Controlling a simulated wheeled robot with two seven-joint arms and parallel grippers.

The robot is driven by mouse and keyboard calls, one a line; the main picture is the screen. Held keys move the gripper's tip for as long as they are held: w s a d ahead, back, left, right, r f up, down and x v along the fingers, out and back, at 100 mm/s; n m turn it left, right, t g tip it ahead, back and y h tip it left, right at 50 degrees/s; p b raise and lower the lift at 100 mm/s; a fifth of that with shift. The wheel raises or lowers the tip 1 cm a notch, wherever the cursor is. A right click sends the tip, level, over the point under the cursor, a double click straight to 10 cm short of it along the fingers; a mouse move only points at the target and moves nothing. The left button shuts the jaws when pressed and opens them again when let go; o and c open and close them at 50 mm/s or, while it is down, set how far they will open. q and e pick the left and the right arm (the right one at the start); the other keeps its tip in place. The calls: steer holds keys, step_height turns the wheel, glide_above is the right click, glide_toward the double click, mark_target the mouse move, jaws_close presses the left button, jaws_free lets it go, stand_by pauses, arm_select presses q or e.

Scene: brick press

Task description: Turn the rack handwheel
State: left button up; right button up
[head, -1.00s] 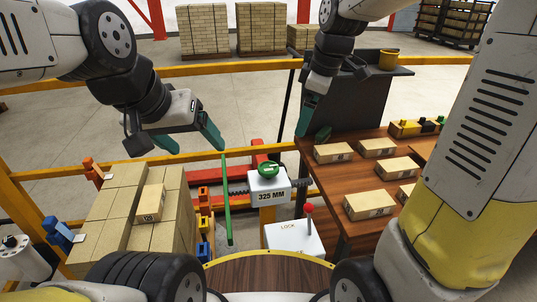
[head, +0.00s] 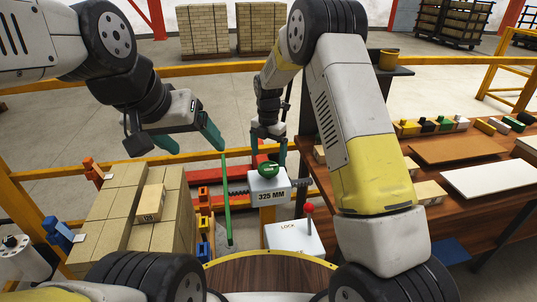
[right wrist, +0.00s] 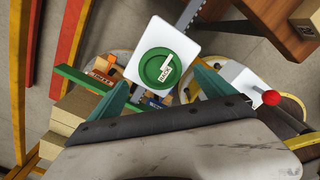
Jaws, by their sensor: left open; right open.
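The green handwheel (head: 268,169) sits on top of a white box marked "325 MM" (head: 271,196), on the toothed rack. In the right wrist view the handwheel (right wrist: 152,66) is a round green disc with a small white label, just beyond the fingertips. My right gripper (head: 268,154) is open, pointing down over the handwheel, with one finger on each side in the head view. In the right wrist view its teal fingers (right wrist: 160,90) are spread and empty; whether they touch the wheel is unclear.
A stack of tan bricks (head: 112,215) stands at left. A white lock box (head: 290,238) with a red-knobbed lever (head: 308,209) is in front. A wooden table (head: 460,215) with boards and blocks is at right.

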mark_target(268, 166)
step_height(268, 166, down, 5)
steer(key=shift+r, duration=0.1)
steer(key=shift+c, duration=0.2)
steer(key=c, duration=1.3)
steer(key=shift+c, duration=0.2)
steer(key=shift+m, duration=0.3)
